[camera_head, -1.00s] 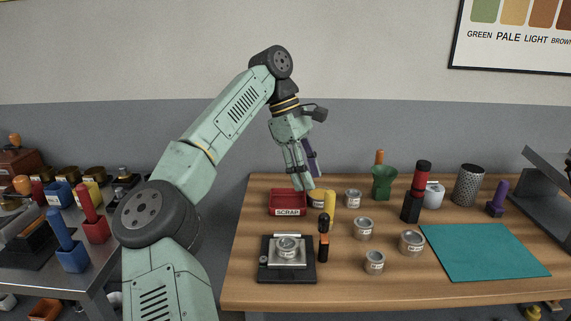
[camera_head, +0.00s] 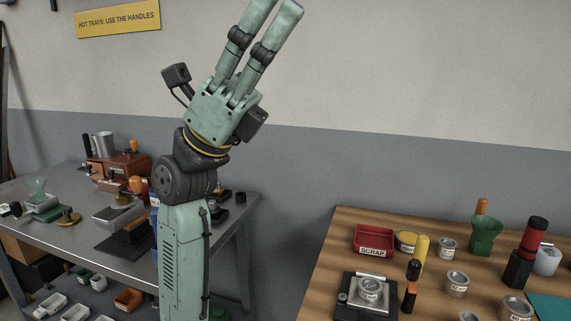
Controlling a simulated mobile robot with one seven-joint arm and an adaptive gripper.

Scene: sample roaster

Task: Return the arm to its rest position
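My gripper (camera_head: 275,8) is raised high in front of the wall, with its two pale green fingers pointing up and slightly right. A gap shows between the fingers, and nothing is seen between them. My forearm (camera_head: 186,250) stands upright below it, between the two tables. The gripper is well clear of both tables and touches nothing.
The metal table (camera_head: 232,215) at left holds machines, partly hidden behind my arm. The air above is free.

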